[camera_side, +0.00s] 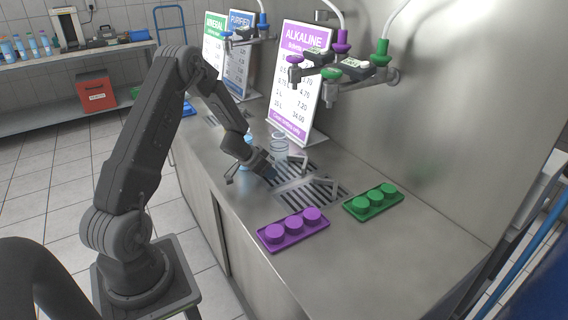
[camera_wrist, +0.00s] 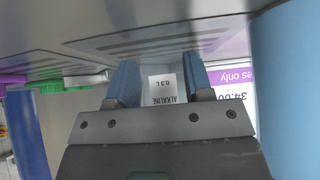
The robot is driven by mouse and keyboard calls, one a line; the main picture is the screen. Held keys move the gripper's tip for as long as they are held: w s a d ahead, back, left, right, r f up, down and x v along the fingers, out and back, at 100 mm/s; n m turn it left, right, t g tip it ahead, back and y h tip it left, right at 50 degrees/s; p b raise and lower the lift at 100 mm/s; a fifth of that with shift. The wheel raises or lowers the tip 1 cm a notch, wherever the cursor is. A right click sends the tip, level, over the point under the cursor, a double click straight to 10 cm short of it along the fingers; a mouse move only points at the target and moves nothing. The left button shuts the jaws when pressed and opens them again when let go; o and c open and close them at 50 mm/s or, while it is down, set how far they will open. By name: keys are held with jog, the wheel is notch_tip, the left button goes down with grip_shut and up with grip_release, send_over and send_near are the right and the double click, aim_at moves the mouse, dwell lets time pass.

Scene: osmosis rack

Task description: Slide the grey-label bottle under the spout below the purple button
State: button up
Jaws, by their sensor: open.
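My gripper (camera_side: 266,170) is low over the steel counter, beside the nearer drain grates. In the wrist view its two blue fingers (camera_wrist: 159,82) stand apart. Between them shows a pale grey label (camera_wrist: 166,88) reading "ALKALINE 0.3 L"; the bottle body around it is hard to make out, and I cannot tell whether the fingers touch it. In the side view a clear bottle (camera_side: 279,143) stands just behind my gripper; its label cannot be read. Purple knobs (camera_side: 295,60) sit on the dispenser fixture above the grates, beside green ones (camera_side: 331,74).
A purple tray of caps (camera_side: 293,230) and a green one (camera_side: 373,202) lie on the counter at the front. The counter's front right is clear.

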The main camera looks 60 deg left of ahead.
aim_at(281, 164)
jog(key=shift+w, duration=2.85)
jog(key=shift+s, duration=2.6)
jog(key=s+r, duration=0.3)
jog(key=r, duration=0.4)
